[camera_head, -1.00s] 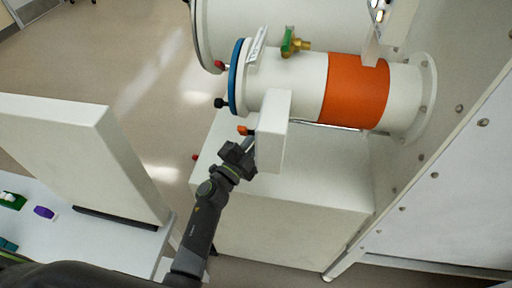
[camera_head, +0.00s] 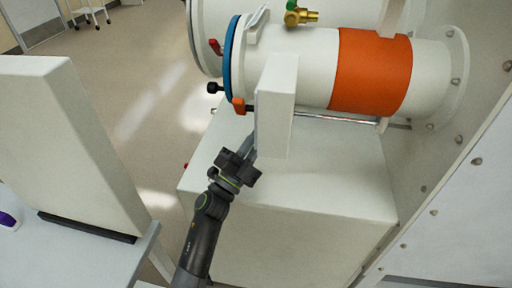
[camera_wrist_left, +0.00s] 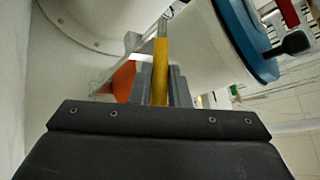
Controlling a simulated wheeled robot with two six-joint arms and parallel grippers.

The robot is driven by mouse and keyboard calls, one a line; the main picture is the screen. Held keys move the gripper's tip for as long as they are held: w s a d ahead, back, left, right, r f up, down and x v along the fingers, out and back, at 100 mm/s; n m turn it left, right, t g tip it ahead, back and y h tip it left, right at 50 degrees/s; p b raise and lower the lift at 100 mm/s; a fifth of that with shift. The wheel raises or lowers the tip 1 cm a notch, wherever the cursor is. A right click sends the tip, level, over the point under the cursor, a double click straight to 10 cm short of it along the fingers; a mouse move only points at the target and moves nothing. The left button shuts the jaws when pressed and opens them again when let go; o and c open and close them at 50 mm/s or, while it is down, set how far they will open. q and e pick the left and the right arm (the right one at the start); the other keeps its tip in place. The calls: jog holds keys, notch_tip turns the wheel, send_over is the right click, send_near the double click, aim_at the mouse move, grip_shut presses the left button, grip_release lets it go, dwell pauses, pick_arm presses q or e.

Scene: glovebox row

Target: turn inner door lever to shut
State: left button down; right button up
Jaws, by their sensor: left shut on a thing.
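The small white cylindrical chamber (camera_head: 310,70) has a blue-rimmed round door (camera_head: 231,60) at its left end and a wide orange band (camera_head: 370,72). A white box-like panel (camera_head: 277,105) stands in front of it. My left gripper (camera_head: 248,148) reaches up at this panel's lower left, and the panel hides part of its fingertips. In the left wrist view, my left gripper (camera_wrist_left: 160,88) is shut on a yellow bar (camera_wrist_left: 160,65), which looks like the inner door lever. The bar's far end meets grey metal parts. My right gripper is not in view.
A black knob (camera_head: 214,87) and an orange knob (camera_head: 238,105) stick out by the blue rim. A brass valve (camera_head: 302,17) sits on top. A larger white cylinder (camera_head: 205,40) is behind. A white cabinet (camera_head: 300,190) stands below; open floor (camera_head: 140,110) lies left.

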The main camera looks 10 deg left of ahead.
pick_arm(q)
jog(key=shift+f, duration=0.2)
dwell(0.3)
jog(key=c, duration=1.4)
grip_release()
jog(key=shift+r, duration=0.1)
jog(key=s+a, duration=0.2)
jog(key=s, duration=0.2)
jog(key=s+a+f+b, duration=0.1)
jog(key=s+a, duration=0.1)
jog(key=s, duration=0.2)
jog(key=s+a+b, duration=0.1)
jog(key=s+a, duration=0.2)
jog(key=s, duration=0.1)
jog(key=shift+s+a+f, duration=0.1)
jog(key=shift+s+f, duration=0.2)
jog(key=shift+s, duration=0.05)
